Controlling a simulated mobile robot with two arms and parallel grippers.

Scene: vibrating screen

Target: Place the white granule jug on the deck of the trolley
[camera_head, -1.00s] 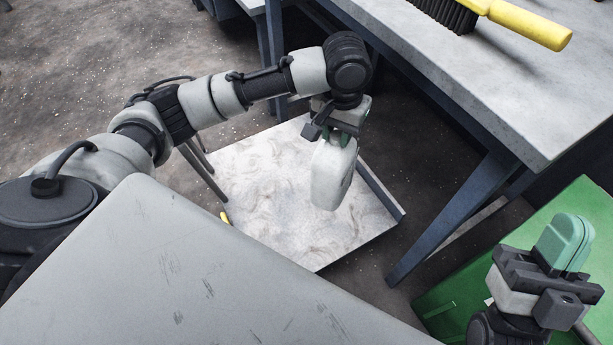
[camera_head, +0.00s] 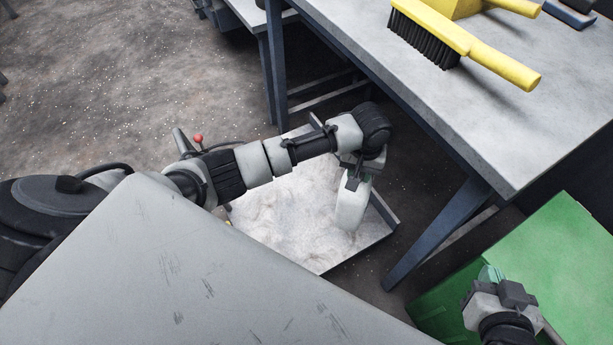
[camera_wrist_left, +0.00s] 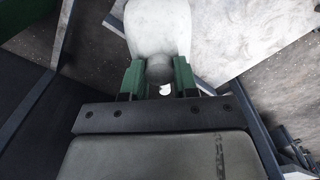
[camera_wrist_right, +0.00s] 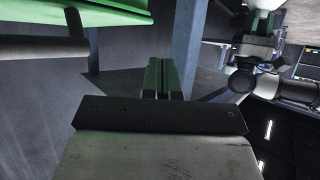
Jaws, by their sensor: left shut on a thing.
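The white granule jug (camera_head: 351,205) hangs upright, or nearly so, from my left gripper (camera_head: 354,176), over the right part of the trolley's pale, scuffed deck (camera_head: 285,225). In the left wrist view the green fingers of the left gripper (camera_wrist_left: 158,78) are shut on the narrow part of the jug (camera_wrist_left: 158,28), and the deck (camera_wrist_left: 245,35) lies beyond it. I cannot tell whether the jug's base touches the deck. My right gripper (camera_head: 492,275) is empty at lower right; its green fingers are together in the right wrist view (camera_wrist_right: 163,78).
A workbench (camera_head: 420,95) with a yellow-handled brush (camera_head: 435,35) stands at upper right, its blue leg (camera_head: 440,235) close to the deck. A green box-like surface (camera_head: 550,250) is at lower right. A grey panel (camera_head: 190,270) fills the foreground. The deck's left part is bare.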

